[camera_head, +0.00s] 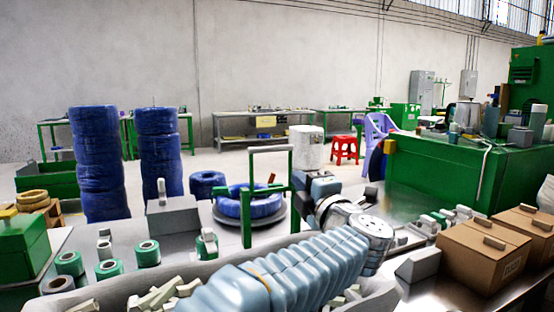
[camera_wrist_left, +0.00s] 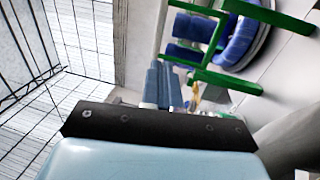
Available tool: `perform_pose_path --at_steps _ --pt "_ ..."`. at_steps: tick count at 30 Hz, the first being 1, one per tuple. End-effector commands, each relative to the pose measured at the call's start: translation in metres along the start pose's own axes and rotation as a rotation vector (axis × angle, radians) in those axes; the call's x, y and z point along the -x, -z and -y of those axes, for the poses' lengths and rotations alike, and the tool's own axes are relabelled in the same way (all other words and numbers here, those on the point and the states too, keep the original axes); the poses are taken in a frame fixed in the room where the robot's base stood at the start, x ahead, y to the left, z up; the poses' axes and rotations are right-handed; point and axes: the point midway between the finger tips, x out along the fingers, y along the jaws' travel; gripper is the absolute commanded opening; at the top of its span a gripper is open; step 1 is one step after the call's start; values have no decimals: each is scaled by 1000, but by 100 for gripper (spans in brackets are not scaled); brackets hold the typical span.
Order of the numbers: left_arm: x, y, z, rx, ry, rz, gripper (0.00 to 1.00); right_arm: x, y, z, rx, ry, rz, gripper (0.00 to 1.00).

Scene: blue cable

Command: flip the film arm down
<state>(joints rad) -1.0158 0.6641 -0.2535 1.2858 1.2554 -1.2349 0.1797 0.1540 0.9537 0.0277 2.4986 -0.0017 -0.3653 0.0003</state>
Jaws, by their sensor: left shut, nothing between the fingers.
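A green upright frame (camera_head: 246,205) stands in front of the blue cable coil (camera_head: 262,203) on a grey round turntable (camera_head: 223,216). Its pale top bar (camera_head: 270,149) is raised; I take this frame for the film arm, but cannot be sure. My left gripper (camera_head: 322,180) is just right of the frame's right post, at the end of the pale blue ribbed arm. In the left wrist view its blue fingers (camera_wrist_left: 163,84) are together and empty, with the green frame (camera_wrist_left: 215,76) and coil (camera_wrist_left: 242,38) beyond them. Contact with the frame cannot be told. My right gripper is out of view.
A white cylinder (camera_head: 307,148) shows behind the gripper. Tall blue stacks (camera_head: 98,165) stand left. Green tape rolls (camera_head: 147,254), a bin of pale pieces (camera_head: 168,296) and cardboard boxes (camera_head: 487,254) crowd the foreground. A green machine (camera_head: 440,172) stands at right.

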Motion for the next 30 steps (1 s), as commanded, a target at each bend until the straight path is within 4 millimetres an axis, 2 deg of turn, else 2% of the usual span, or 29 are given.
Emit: perform_pose_path --at_steps 10,14,17,30 --pt "-1 0 0 1 -7 -3 0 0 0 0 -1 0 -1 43" --pt "-9 0 -1 1 -7 -4 0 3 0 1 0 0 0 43" --pt "-23 1 -2 0 -7 -5 0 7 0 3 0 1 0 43" --pt "-113 0 -3 0 -7 -4 0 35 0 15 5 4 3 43"
